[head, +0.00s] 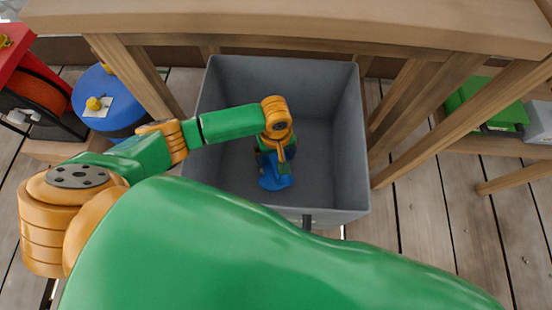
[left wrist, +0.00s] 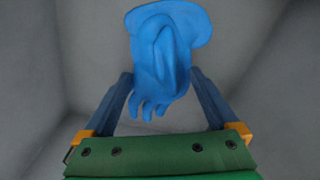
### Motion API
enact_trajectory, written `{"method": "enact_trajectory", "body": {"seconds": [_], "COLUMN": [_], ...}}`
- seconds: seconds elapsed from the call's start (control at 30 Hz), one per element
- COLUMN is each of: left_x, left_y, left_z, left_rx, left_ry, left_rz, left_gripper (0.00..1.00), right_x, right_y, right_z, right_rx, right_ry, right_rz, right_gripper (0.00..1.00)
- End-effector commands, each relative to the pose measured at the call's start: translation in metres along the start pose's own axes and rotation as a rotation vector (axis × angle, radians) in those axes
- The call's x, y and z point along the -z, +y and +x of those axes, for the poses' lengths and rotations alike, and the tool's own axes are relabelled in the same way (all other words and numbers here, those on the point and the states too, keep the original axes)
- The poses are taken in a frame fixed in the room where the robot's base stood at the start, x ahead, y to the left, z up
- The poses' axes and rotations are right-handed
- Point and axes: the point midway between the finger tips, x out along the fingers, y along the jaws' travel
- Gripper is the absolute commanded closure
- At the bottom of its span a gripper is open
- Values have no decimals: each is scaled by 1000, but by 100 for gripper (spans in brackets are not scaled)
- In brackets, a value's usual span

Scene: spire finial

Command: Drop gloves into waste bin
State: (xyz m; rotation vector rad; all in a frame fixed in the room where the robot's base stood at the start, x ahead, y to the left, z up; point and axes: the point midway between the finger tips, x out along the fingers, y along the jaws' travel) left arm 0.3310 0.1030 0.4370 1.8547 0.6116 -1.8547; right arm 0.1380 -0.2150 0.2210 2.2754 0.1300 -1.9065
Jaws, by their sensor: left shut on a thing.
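The waste bin (head: 342,130) is a grey open box under the wooden bench. My left gripper (head: 274,163) reaches down inside the bin's walls. It is shut on a blue glove (head: 275,182), which hangs at its tips over the grey floor of the bin. In the left wrist view the glove (left wrist: 165,50) shows between the two dark blue fingers of the gripper (left wrist: 163,88), its cuff at the top and its fingers toward the camera. I cannot tell whether the glove touches the bin floor. A second glove cannot be made out. My right gripper is out of view.
The wooden bench (head: 300,22) crosses above the bin's far side, with slanted legs on both sides. A blue round container (head: 105,110) and a red object (head: 14,48) stand at the left. A green case (head: 490,108) lies on a low shelf at the right.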

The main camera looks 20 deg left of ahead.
Motion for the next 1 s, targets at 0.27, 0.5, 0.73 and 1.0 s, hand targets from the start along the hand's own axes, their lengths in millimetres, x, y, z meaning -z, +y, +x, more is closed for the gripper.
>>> {"method": "enact_trajectory", "body": {"seconds": [0.27,0.5,0.73,1.0], "left_x": [0,0,0,0], "left_y": [0,0,0,0], "left_z": [1,8,12,8], "left_rx": [0,0,0,-1], "left_ry": [-1,-1,0,1], "left_rz": [1,1,1,2], "left_gripper": [60,60,0,0], "right_x": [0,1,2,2], "right_y": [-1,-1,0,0], "right_z": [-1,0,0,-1], "right_rx": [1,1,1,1], "right_ry": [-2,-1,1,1], "right_rz": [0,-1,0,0], "right_gripper": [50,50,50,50]}}
